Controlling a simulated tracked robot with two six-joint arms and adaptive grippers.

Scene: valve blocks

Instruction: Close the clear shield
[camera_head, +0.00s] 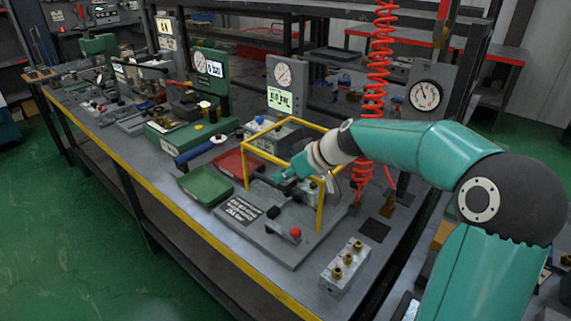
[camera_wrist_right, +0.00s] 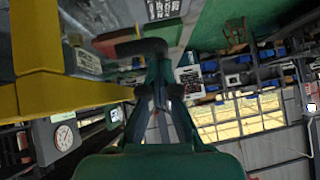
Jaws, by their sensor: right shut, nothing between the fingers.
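The shield's yellow frame (camera_head: 320,207) stands raised over a grey base plate (camera_head: 270,245) on the bench. Its clear panes are hard to make out. My right gripper (camera_head: 284,175) reaches in from the right, low among the yellow bars, above the plate. Its fingers are shut and empty. In the right wrist view the gripper (camera_wrist_right: 160,85) points away from the camera, with a yellow bar (camera_wrist_right: 75,95) close at left. A dark, bent handle-like part (camera_wrist_right: 130,47) lies just beyond the fingertips; I cannot tell if they touch. My left gripper does not show.
On the plate are a printed label (camera_head: 242,208) and a red knob (camera_head: 295,232). A metal block with brass fittings (camera_head: 345,267) stands at front right. Green (camera_head: 205,184) and red (camera_head: 235,162) trays lie left of the frame. A red coiled hose (camera_head: 375,90) hangs behind my right arm.

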